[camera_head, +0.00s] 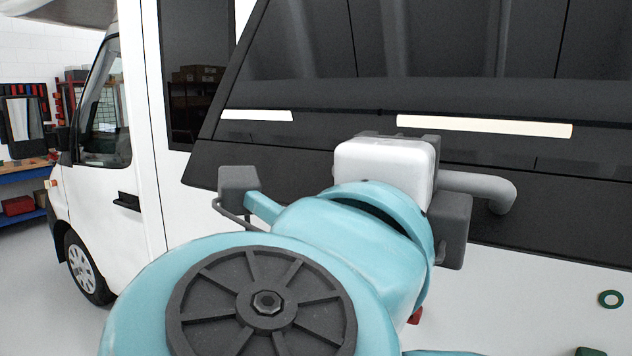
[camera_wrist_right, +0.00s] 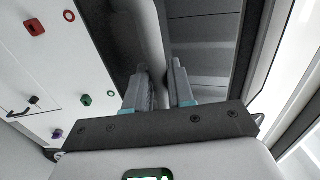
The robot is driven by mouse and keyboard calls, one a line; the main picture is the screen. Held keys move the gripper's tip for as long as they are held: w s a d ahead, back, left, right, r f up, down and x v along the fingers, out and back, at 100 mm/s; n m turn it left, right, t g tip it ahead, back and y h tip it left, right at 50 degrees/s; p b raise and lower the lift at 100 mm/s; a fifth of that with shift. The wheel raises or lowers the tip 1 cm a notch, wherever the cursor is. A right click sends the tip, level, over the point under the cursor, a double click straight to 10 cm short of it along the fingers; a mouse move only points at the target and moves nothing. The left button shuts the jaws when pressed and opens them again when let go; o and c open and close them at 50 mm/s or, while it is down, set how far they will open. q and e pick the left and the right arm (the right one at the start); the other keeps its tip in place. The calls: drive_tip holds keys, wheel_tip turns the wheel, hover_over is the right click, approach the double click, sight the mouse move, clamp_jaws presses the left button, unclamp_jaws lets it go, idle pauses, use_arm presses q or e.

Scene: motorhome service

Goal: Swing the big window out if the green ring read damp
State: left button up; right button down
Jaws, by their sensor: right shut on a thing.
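The big window (camera_head: 300,160) is a dark panel on the white motorhome. Its left edge slants and its lower left corner overlaps a smaller window, so it looks tilted out at the bottom. A grey bar handle (camera_head: 485,187) crosses its lower part. My right gripper (camera_wrist_right: 161,78) is shut on this grey bar (camera_wrist_right: 150,35); in the head view my teal arm and white wrist hide most of the fingers. The green ring (camera_head: 610,299) is on the white wall below right and also shows in the wrist view (camera_wrist_right: 84,99). My left gripper is not in view.
A red ring (camera_wrist_right: 69,15), a red fitting (camera_wrist_right: 35,27) and a purple fitting (camera_wrist_right: 57,133) sit on the white wall. A small green-lit screen (camera_wrist_right: 150,176) is cut off and unreadable. A blue workbench (camera_head: 25,175) stands far left.

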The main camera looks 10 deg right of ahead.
drive_tip(key=shift+s+r, duration=0.1)
drive_tip(key=shift+r, duration=0.35)
